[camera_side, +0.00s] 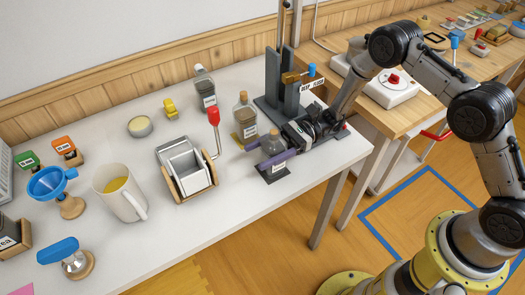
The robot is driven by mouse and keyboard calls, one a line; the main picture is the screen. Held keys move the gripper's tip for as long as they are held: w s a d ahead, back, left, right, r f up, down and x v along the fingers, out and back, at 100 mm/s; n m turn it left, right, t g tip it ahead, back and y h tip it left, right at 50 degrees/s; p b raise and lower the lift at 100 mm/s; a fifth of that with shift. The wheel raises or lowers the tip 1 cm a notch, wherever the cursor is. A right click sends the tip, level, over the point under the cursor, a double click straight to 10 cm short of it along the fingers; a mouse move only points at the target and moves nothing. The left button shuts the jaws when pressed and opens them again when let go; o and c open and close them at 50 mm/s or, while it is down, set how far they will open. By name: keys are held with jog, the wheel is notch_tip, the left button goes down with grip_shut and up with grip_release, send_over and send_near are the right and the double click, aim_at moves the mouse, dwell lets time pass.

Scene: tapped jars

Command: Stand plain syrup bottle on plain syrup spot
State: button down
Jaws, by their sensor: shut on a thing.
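My gripper (258,155) has its purple fingers shut around a clear bottle (275,145) with a cork-coloured top and a pale label. The bottle is upright, near the table's front right edge. A dark square spot (262,178) lies directly under it; I cannot tell whether the bottle's base touches it. A second bottle (244,117) with amber contents stands behind, on a yellowish spot (237,140). The labels are too small to read, so I cannot tell which is plain syrup.
A metal and wood device with a red-knobbed lever (186,170) stands left of the gripper. A dark tap stand (272,85) rises behind it. A mug (120,192), blue funnel (52,184) and blue-handled tool (66,255) are farther left.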

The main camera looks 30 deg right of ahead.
dwell(0.3)
grip_release()
jog(key=shift+f, duration=0.1)
jog(key=shift+d, duration=0.1)
jog(key=shift+d, duration=3.9)
jog(key=d, duration=1.4)
jog(key=shift+a, duration=0.15)
